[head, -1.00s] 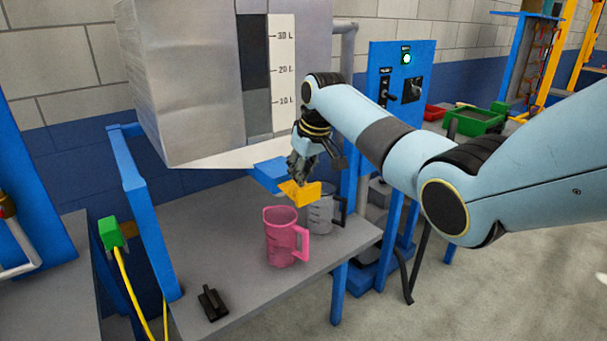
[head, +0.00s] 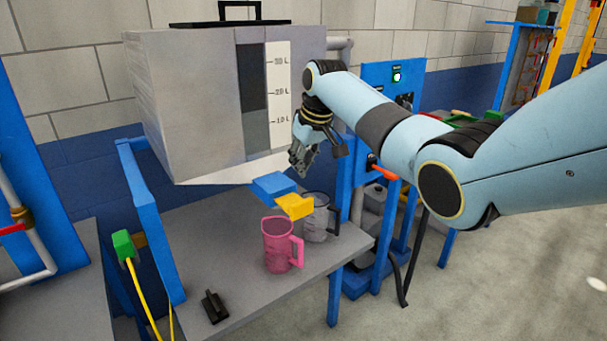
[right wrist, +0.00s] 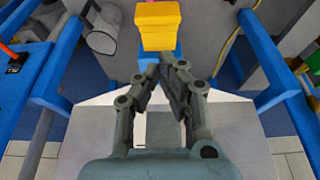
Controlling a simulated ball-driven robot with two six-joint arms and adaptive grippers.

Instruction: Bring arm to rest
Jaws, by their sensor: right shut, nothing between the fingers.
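My right gripper (head: 302,160) hangs at the end of the raised right arm, in front of the scaled tank (head: 200,100). Its fingers are shut and empty, with the tips together in the right wrist view (right wrist: 162,68). Just below it in the head view is a yellow block-shaped part (head: 295,206) beside a blue part (head: 271,185) under the tank. The yellow part also shows in the right wrist view (right wrist: 158,24), apart from the fingertips. My left gripper is not in view.
A pink jug (head: 278,247) and a clear grey jug (head: 316,222) stand on the grey bench (head: 215,240). A black object (head: 215,307) lies near its front edge. A blue control panel (head: 372,85) stands behind my arm. Floor at the right is clear.

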